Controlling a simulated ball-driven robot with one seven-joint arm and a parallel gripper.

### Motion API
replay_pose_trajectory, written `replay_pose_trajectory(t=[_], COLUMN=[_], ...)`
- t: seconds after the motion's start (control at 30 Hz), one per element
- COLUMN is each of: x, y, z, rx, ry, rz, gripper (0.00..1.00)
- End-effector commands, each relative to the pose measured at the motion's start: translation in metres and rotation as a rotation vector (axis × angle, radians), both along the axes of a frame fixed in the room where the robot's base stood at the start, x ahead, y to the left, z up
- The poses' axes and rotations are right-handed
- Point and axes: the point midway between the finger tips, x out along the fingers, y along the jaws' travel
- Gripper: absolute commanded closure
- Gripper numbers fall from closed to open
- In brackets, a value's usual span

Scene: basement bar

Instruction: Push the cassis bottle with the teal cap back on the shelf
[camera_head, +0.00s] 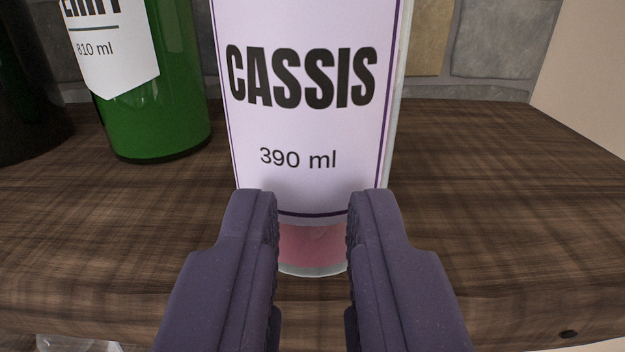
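The cassis bottle (305,125) stands upright on the wooden shelf (480,200), near its front edge. It has a pale lilac label reading CASSIS, 390 ml, and a pinkish base. Its top and cap are out of the frame. My gripper (312,205) is in front of the bottle's lower part, with a gap between its two dark purple fingers. The fingertips overlap the lower label in the picture; I cannot tell whether they touch the bottle. Nothing is held between the fingers.
A green bottle (165,110) with a white 810 ml label stands to the left, set further back. A dark bottle (25,100) is at the far left. The shelf is bare to the right, up to a pale side wall (590,80). A stone wall (505,40) is behind.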

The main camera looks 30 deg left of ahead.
Motion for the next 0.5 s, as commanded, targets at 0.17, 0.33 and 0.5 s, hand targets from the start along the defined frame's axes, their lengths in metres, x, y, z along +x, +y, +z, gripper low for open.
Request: replay_pose_trajectory(t=[0.17, 0.33, 0.5], x=[0.004, 0.009, 0.013], y=[0.003, 0.006, 0.009], z=[0.0, 0.0, 0.0], rx=[0.001, 0.0, 0.0], ry=[-0.001, 0.0, 0.0], rz=[0.0, 0.001, 0.001], gripper=[0.79, 0.79, 0.79])
